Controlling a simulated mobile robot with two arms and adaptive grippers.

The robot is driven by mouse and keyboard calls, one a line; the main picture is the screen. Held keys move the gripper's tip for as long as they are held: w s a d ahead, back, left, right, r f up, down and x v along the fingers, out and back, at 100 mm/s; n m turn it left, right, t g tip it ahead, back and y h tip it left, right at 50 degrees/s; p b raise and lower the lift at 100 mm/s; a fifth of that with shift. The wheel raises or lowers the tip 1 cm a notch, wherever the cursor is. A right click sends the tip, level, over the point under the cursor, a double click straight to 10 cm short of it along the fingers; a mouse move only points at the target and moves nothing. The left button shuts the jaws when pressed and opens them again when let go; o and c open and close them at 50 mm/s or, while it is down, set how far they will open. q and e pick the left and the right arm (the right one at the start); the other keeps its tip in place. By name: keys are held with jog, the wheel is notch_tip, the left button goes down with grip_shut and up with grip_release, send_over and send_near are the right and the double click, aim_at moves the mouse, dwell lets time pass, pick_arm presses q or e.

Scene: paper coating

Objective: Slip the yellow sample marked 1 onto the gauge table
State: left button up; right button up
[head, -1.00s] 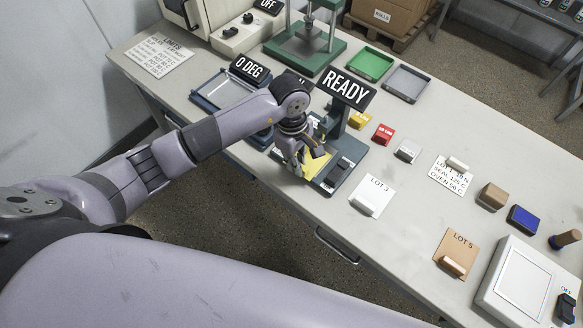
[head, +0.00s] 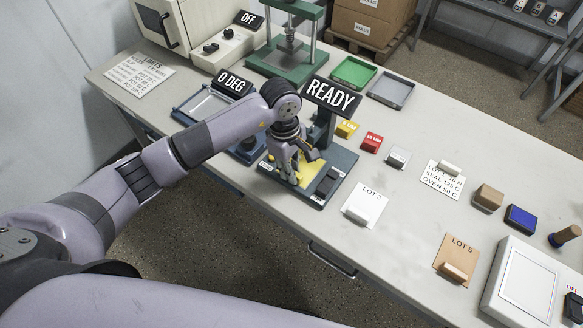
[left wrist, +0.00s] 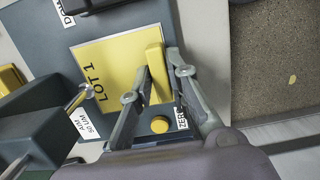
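The yellow sample (left wrist: 112,65) is a flat square sheet marked LOT 1, with a raised yellow grip bar (left wrist: 156,70) along one side. It also shows in the head view (head: 310,172), partly hidden by my gripper. It is over the dark blue-grey gauge table (left wrist: 190,18), beneath the READY sign (head: 331,97); whether it rests flat cannot be told. My left gripper (left wrist: 160,64) has a finger on each side of the grip bar, close against it, and appears shut on it. The gripper also shows in the head view (head: 299,165). My right gripper is not in view.
A thin brass-tipped probe (left wrist: 82,94) is by the sheet's edge, with a yellow button (left wrist: 159,125) on the gauge base. The LOT 3 card (head: 366,205) lies right of the gauge. Yellow (head: 347,129) and red blocks (head: 372,142) stand behind.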

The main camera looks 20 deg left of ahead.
pick_arm(q)
jog(key=o, duration=0.4)
jog(key=r, duration=0.4)
jog(key=a+r, duration=0.1)
jog(key=r, duration=0.7)
jog(key=shift+w+a, duration=0.2)
jog(key=shift+w, duration=0.05)
